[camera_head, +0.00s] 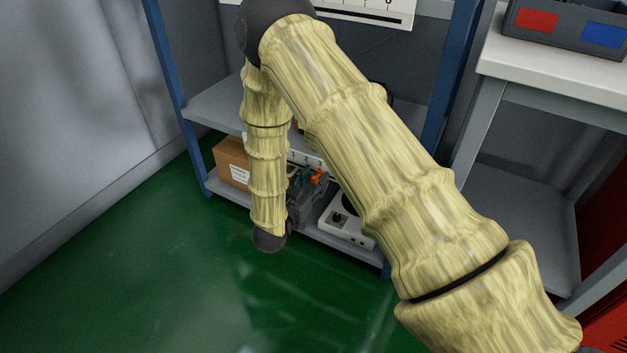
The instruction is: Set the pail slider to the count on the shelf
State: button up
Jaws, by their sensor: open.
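My gripper (314,180) is a small dark grey shape low at the shelf unit, just right of my arm's lower end. It is open; its fingers are hard to make out. A white strip with the numbers 1, 2 and 3 (308,160) stands on the lower shelf behind it, partly hidden by my arm. Small teal and orange parts (317,177) show at the gripper; I cannot tell what they belong to. A white board with a scale and a black slot (372,14) shows at the top, cut off by the frame. No pail is clearly visible.
The blue-posted shelf unit holds a cardboard box (232,163) and a white device with a dark round top (345,219) on its lower shelf (212,184). A white table (555,75) with a grey bin (570,25) stands right. Green floor (150,270) in front is clear.

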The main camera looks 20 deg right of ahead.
jog(key=v, duration=1.2)
jog(key=s+d+f+n+g+y, duration=0.1)
jog(key=s+d+f+n+y, duration=0.2)
jog(key=f, duration=0.5)
jog(key=s+d+f+n+g+y, duration=0.1)
jog(key=s+f+n+y, duration=0.2)
jog(key=s+f+y, duration=0.45)
jog(key=s+f+n+g+y+p, duration=0.15)
jog(key=s+f+g, duration=0.25)
jog(key=s, duration=0.8)
jog(key=s+f+n+g+y, duration=0.2)
jog(key=s+f+g, duration=0.25)
jog(key=s, duration=0.65)
notch_tip(320, 180, up, 38)
jog(key=p, duration=3.7)
jog(key=shift+s+a+p, duration=0.2)
jog(key=shift+s+p, duration=0.1)
jog(key=shift+p, duration=0.1)
jog(key=shift+r+n+g, duration=0.1)
jog(key=shift+n+g, duration=0.15)
